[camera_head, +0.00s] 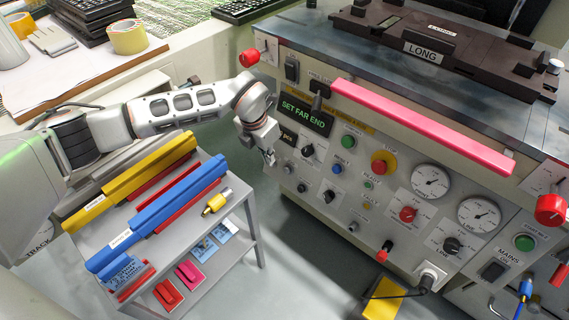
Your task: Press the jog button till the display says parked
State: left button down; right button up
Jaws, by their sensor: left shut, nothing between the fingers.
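The display (304,113) on the machine's front panel reads "SET FAR END" in green letters. Below and right of it are a green button (348,142), a blue button (337,168) and a large red knob on a yellow ring (383,163). Their small labels are too small to read surely, so I cannot tell which is the jog button. My left gripper (269,158) is shut and empty, pointing down at the panel's left edge, left of these buttons. I cannot tell whether it touches the panel. My right gripper is not in view.
A grey cart (245,196) with yellow and blue bars stands below my left arm. Dials and further knobs fill the panel's right. A yellow box (384,299) is on the floor.

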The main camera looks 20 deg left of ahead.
aim_at(287, 170)
pick_arm(q)
jog(key=shift+r, duration=0.1)
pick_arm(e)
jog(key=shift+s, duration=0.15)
pick_arm(q)
jog(key=w+f+b, duration=0.2)
jog(key=f, duration=0.1)
jog(key=w+d+f+b, duration=0.1)
jog(key=f+b, duration=0.1)
jog(key=f, duration=0.2)
jog(key=w+d+f+b, duration=0.1)
jog(key=w+f+b, duration=0.1)
jog(key=f, duration=0.2)
jog(key=shift+w, duration=0.3)
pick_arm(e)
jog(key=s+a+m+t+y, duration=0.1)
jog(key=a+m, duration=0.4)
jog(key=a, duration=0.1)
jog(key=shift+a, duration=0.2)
